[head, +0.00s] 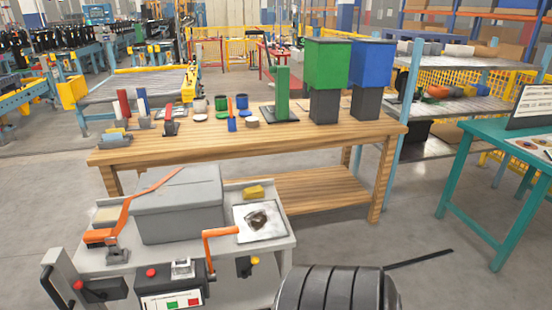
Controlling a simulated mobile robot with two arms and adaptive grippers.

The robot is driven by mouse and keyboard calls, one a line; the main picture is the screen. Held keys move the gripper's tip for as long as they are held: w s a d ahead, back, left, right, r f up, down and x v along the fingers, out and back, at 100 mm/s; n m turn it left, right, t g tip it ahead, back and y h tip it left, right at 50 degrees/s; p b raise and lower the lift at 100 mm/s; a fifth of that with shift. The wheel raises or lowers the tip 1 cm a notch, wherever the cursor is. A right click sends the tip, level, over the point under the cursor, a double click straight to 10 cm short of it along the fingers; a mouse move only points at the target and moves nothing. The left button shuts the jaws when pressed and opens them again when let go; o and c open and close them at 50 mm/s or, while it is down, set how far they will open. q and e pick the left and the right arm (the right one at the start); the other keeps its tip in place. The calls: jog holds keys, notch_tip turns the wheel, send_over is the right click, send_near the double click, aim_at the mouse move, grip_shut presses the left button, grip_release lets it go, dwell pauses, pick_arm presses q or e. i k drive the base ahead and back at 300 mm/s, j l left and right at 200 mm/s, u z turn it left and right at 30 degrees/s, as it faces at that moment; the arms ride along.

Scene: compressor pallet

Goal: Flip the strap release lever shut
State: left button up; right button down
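A grey cart (262,288) stands low at the front left with a grey lidded box (180,208) on its top. An orange strap (150,189) runs over the box's left part down to a grey metal fitting (116,255). An orange lever-like piece (98,237) lies nearly flat to the left beside this fitting. A second orange lever (220,232) rises from a dark control box (172,279) at the cart's front and bends right. I cannot tell for sure which is the strap release lever. Neither of my grippers is in view.
A wooden bench (250,143) with bins and small parts stands behind the cart. A dark ribbed cylinder (335,289) fills the bottom centre; I cannot tell what it is. A teal table (500,150) stands at the right. The floor (440,222) between is mostly clear.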

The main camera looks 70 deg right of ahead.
aim_at(254, 260)
jog(key=k+l+z, duration=0.1)
jog(key=z, duration=1.8)
